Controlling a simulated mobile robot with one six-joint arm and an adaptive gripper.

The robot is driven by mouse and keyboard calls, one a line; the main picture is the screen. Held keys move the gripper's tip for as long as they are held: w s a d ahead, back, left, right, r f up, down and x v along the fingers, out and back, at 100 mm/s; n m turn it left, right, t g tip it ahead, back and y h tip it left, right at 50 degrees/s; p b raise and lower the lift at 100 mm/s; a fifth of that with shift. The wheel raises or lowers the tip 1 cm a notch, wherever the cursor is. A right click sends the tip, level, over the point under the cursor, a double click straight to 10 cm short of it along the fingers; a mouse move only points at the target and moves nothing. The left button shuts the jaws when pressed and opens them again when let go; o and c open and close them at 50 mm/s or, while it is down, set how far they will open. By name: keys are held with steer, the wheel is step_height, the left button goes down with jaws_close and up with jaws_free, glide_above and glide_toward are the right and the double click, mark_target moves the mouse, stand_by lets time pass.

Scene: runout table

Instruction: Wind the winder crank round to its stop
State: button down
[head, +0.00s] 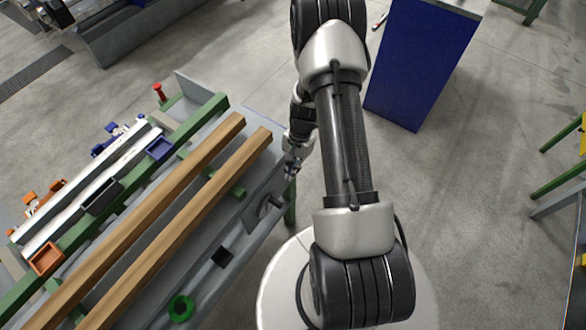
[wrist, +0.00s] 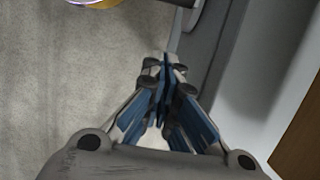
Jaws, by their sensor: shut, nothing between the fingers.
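A dark grey fitting with an arm, which looks like the winder crank (head: 266,206), sits on the near side of the runout table (head: 225,238), close to its right end. My gripper (head: 292,170) is beyond it in the head view, by the table's right end, apart from the fitting. In the wrist view my gripper (wrist: 165,62) has its blue-padded fingers together with nothing between them. The crank cannot be made out in the wrist view. Its stop cannot be made out.
Two long wooden beams (head: 190,190) lie along the table on green bars. A green ring (head: 181,308) and small trays, such as an orange one (head: 46,259), are on the table. A blue cabinet (head: 418,65) stands beyond. Bare floor (head: 470,200) lies to the right.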

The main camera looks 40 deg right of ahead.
steer(key=s+a+f+b, duration=0.1)
steer(key=a+f+b, duration=0.1)
steer(key=a+f, duration=0.2)
steer(key=shift+s+a+f, duration=0.3)
steer(key=shift+s+a, duration=0.1)
steer(key=shift+s+a+r, duration=0.2)
steer(key=shift+s+a, duration=0.05)
steer(key=shift+a, duration=0.3)
steer(key=shift+s+a+r, duration=0.15)
steer(key=shift+s+a, duration=0.05)
steer(key=shift+a, duration=0.35)
